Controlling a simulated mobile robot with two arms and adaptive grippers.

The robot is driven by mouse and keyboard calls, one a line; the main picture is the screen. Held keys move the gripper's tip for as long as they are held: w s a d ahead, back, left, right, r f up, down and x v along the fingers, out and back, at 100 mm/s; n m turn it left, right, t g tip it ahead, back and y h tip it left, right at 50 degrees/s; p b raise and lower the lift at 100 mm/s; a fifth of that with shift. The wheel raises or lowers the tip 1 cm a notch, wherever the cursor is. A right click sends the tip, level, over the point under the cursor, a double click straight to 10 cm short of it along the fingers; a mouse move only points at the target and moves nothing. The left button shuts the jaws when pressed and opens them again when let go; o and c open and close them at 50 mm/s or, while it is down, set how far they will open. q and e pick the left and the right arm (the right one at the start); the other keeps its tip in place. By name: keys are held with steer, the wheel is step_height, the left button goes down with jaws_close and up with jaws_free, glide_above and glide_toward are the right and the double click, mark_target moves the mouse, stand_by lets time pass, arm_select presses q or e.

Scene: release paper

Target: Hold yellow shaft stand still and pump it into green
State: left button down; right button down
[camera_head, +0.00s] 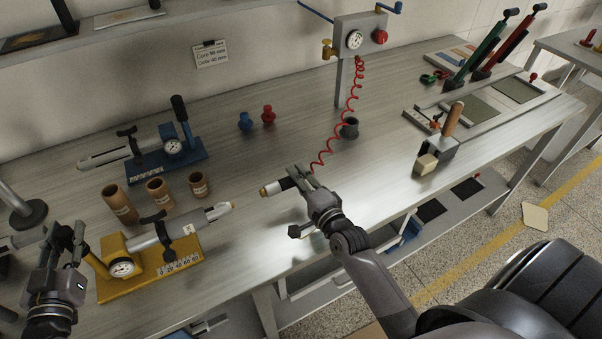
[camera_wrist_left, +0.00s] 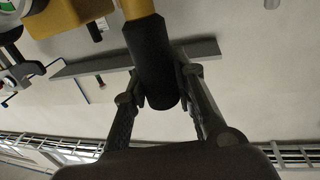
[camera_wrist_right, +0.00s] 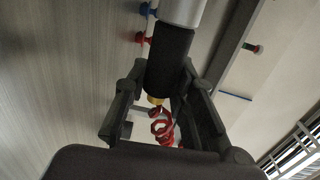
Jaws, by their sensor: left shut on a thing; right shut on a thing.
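The yellow shaft stand (camera_head: 165,269) sits at the front left of the bench, with a white gauge (camera_head: 122,268) and a grey shaft (camera_head: 190,226) pointing right. My left gripper (camera_head: 66,238) is at its left end. In the left wrist view, the fingers (camera_wrist_left: 157,98) are shut on the stand's black handle grip (camera_wrist_left: 150,50). My right gripper (camera_head: 303,183) is shut on the black grip of an air nozzle (camera_wrist_right: 169,60), held above the bench right of the shaft tip. Its brass tip (camera_head: 265,191) points left, apart from the shaft. The gauge needle is too small to read.
A red coiled hose (camera_head: 352,99) runs from the regulator post (camera_head: 355,40) to the nozzle. A blue shaft stand (camera_head: 176,165) stands behind. Several brown cores (camera_head: 159,193) stand between the stands. A wooden-handled tool (camera_head: 452,118) stands at right.

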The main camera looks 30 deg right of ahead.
mark_target(273, 194)
steer(key=shift+a, duration=2.9)
steer(key=shift+a, duration=1.05)
stand_by(3.9)
